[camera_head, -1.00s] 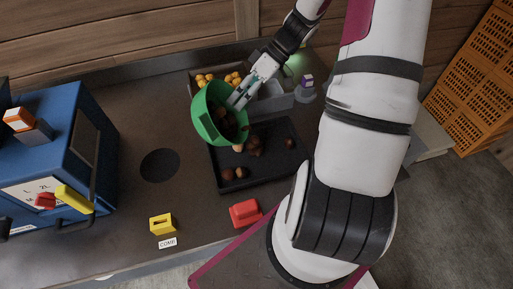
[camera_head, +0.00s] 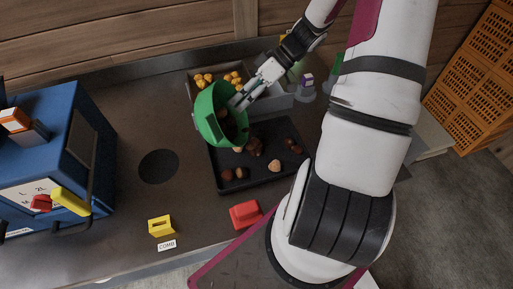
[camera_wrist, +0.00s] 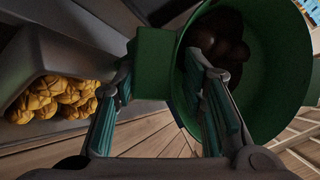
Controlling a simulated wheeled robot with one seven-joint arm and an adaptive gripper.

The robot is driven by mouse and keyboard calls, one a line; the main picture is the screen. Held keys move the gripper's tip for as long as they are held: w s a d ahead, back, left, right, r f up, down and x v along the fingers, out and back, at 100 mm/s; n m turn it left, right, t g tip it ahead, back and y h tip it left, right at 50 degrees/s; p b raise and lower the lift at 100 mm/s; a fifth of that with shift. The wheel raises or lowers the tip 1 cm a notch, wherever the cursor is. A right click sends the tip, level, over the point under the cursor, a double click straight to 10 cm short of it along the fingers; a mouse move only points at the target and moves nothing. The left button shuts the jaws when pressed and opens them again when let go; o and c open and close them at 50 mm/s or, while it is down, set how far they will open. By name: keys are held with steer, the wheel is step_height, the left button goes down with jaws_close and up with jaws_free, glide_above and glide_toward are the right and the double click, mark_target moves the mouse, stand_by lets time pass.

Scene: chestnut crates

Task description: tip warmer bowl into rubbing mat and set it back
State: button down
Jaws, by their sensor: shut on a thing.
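The green bowl (camera_head: 207,117) is tilted above the left side of the black mat (camera_head: 262,184), which looks like a shallow tray. My gripper (camera_head: 240,98) is shut on the bowl at its upper right side. In the wrist view the bowl (camera_wrist: 283,60) fills the right side, with one finger inside it and a block on its wall between the fingers of my gripper (camera_wrist: 165,105). Dark brown chestnuts (camera_wrist: 218,42) are still inside the bowl. Several chestnuts (camera_head: 256,147), brown and one paler, lie spread on the mat.
A grey divided container (camera_head: 271,101) behind the mat holds yellow-orange pieces (camera_head: 204,80). A blue box (camera_head: 62,150) stands at left, near a dark round disc (camera_head: 159,166). A yellow block (camera_head: 161,226) and a red block (camera_head: 245,214) lie at the front edge.

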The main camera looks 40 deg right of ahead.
steer(key=shift+s+d+f+t+y+b, duration=0.2)
steer(key=shift+d+f+t+y+b, duration=0.1)
steer(key=shift+f+t+y, duration=0.3)
stand_by(0.6)
steer(key=shift+s+d+f+n+t+y+b, duration=0.3)
steer(key=shift+s+d+f+y, duration=0.35)
steer(key=shift+y, duration=0.15)
stand_by(0.6)
steer(key=shift+s+d+f+t+y+b, duration=0.15)
steer(key=shift+f+t+y+b, duration=0.3)
steer(key=shift+f+y, duration=0.1)
stand_by(0.4)
